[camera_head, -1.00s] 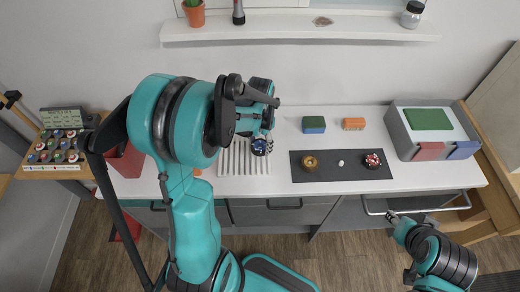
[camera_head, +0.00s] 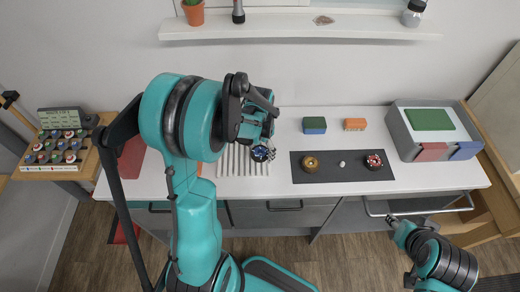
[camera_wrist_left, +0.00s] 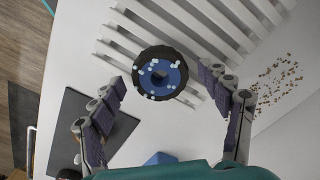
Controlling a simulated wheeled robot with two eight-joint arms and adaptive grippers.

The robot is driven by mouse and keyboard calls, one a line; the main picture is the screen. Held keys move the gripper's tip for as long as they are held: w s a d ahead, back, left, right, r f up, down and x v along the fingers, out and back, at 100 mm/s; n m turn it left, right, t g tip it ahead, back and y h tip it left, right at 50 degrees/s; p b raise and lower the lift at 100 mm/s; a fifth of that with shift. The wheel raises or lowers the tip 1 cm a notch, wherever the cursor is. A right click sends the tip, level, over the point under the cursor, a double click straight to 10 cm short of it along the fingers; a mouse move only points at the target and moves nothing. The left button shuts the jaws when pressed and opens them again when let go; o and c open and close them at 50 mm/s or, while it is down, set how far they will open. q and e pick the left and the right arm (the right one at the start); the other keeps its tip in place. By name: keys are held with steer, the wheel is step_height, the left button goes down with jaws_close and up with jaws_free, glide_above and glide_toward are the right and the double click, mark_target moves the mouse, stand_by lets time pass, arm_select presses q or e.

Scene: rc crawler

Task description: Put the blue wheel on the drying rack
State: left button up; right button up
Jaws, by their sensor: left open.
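The blue wheel (camera_head: 261,154), with a dark tyre and blue hub, is at the right part of the white slatted drying rack (camera_head: 232,162). In the left wrist view the wheel (camera_wrist_left: 160,78) lies over the slat ends of the rack (camera_wrist_left: 150,22), its hub face towards the camera. My left gripper (camera_head: 266,140) is above it. In the left wrist view its fingers (camera_wrist_left: 163,82) are spread either side of the wheel, with gaps between. My right gripper (camera_head: 393,217) is low at the right, near the drawer handle; its jaws are too small to read.
A dark mat (camera_head: 340,174) right of the rack holds a gold wheel (camera_head: 310,163), a small white piece (camera_head: 342,164) and a red wheel (camera_head: 374,161). Behind are a green-blue sponge (camera_head: 314,125) and an orange block (camera_head: 355,124). A grey bin (camera_head: 400,135) stands at right.

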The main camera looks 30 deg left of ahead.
arm_select(q)
steer(key=shift+r, duration=0.25)
step_height(320, 180, up, 11)
steer(key=p, duration=0.4)
steer(key=s+d+r+n+t, duration=0.2)
steer(key=s+d+r+t, duration=0.5)
steer(key=s+d, duration=0.3)
steer(key=shift+s+d+r+n, duration=0.25)
steer(key=shift+s+d+n, duration=0.05)
steer(key=shift+s, duration=0.25)
steer(key=shift+f, duration=0.1)
